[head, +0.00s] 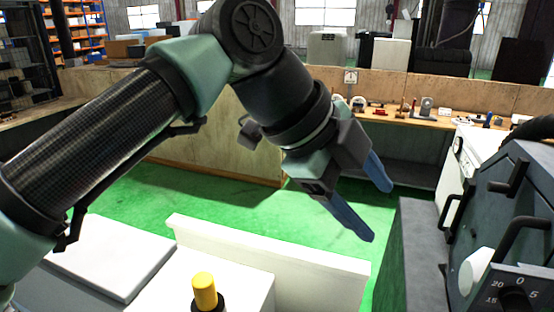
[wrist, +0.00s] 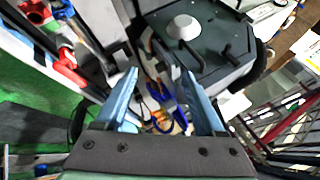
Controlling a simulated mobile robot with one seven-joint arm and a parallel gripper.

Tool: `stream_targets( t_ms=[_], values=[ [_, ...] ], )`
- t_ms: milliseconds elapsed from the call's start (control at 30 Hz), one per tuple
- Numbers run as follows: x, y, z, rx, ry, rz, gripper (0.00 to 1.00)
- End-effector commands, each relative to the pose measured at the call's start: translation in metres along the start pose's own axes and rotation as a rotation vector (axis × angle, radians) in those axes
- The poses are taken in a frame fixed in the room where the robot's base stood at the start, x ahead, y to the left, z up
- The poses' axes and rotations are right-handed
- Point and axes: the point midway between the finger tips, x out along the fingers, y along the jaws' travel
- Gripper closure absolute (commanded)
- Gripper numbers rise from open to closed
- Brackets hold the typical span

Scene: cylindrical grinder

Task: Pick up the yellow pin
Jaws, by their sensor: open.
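The yellow pin (head: 204,290) stands upright at the bottom of the head view, with a dark collar under its yellow top. It is on or beside a white block-like surface; its base is cut off by the frame edge. My gripper (head: 382,212) is open and empty, with two blue fingers pointing down and right. It is well above and to the right of the pin, apart from it. In the wrist view my gripper (wrist: 160,95) shows its two blue fingers spread apart. I cannot make out the yellow pin in the wrist view.
A white panel (head: 270,262) rises behind the pin. A dark grey machine (head: 510,215) with handles and a dial stands at the right. A workbench (head: 440,121) with small tools runs along the back. Green floor (head: 225,208) lies open between.

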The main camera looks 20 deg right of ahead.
Motion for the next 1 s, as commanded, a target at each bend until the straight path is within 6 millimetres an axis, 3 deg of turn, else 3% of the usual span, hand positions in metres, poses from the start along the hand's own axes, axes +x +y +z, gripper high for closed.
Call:
stream_targets(
  t_ms=[33,133,233,367,467,800,1000],
  values=[
    [-0.028,0.017,0.032,-0.123,-0.128,0.103,0.29],
    [-0.069,0.059,0.081,-0.341,-0.330,0.260,0.29],
    [-0.103,0.089,0.106,-0.496,-0.468,0.354,0.29],
    [-0.126,0.111,0.119,-0.598,-0.556,0.411,0.29],
    [-0.124,0.119,0.124,-0.621,-0.573,0.423,0.29],
    [-0.077,0.149,0.145,-0.615,-0.569,0.422,0.29],
    [-0.066,0.156,0.150,-0.614,-0.568,0.421,0.29]
  ],
)
